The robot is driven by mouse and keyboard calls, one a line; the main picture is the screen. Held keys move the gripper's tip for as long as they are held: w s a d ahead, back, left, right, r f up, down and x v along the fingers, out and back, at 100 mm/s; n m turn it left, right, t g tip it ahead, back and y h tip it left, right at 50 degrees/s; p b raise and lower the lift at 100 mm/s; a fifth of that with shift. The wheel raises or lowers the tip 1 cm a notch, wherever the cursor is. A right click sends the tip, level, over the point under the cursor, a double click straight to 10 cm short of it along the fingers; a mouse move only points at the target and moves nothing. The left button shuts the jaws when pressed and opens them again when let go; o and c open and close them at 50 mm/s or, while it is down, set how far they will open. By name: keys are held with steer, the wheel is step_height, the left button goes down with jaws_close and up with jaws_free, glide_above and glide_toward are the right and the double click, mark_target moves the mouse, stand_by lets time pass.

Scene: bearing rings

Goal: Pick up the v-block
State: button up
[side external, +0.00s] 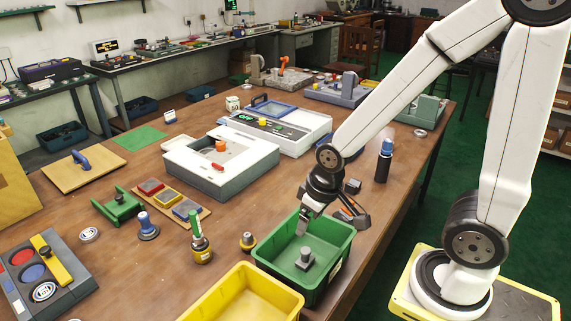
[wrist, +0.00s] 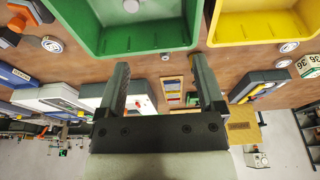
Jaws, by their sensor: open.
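My gripper (side external: 305,220) hangs above the far-left rim of a green bin in the side external view. In the wrist view my gripper (wrist: 163,82) has its two fingers wide apart with nothing between them. A small grey stepped block (side external: 304,258) lies on the floor of the green bin, below and apart from my gripper. A green notched block (side external: 118,207) stands on the table at the left. I cannot tell for certain which of these is the v-block.
The green bin (side external: 333,272) stands beside a yellow bin (side external: 215,303) at the table's front. A dark bottle (side external: 384,161) and white machines (side external: 222,170) stand farther back.

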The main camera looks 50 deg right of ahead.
steer(key=shift+o, duration=0.2)
steer(key=shift+d, duration=0.1)
steer(key=w+d+f+n+g+h, duration=0.1)
steer(key=d+n+h, duration=0.1)
steer(key=d, duration=0.3)
steer(key=w+d+f+n+g+h, duration=0.1)
steer(key=d+f+n, duration=0.1)
steer(key=d, duration=0.3)
steer(key=w+d+f+n+g+h, duration=0.1)
steer(key=d+f+n+g+h, duration=0.1)
steer(key=d, duration=0.3)
steer(key=shift+w+d+f+n+h, duration=0.15)
steer(key=shift+d+n+h, duration=0.15)
steer(key=shift+n, duration=0.6)
steer(key=w+d+f+n+h, duration=0.2)
steer(key=d+n+h, duration=0.2)
steer(key=d, duration=0.5)
steer(key=w+d+f+n+h, duration=0.2)
steer(key=w+d+n+h, duration=0.1)
steer(key=d, duration=0.6)
steer(key=shift+d+f+n+h, duration=0.3)
steer(key=shift+n+h, duration=0.2)
steer(key=shift+n, duration=0.7)
steer(key=shift+f, duration=0.1)
glide_toward(350, 187)
steer(key=shift+x, duration=1.95)
steer(key=shift+s+d+f, duration=0.1)
steer(key=shift+d+f, duration=0.05)
steer(key=shift+d, duration=0.35)
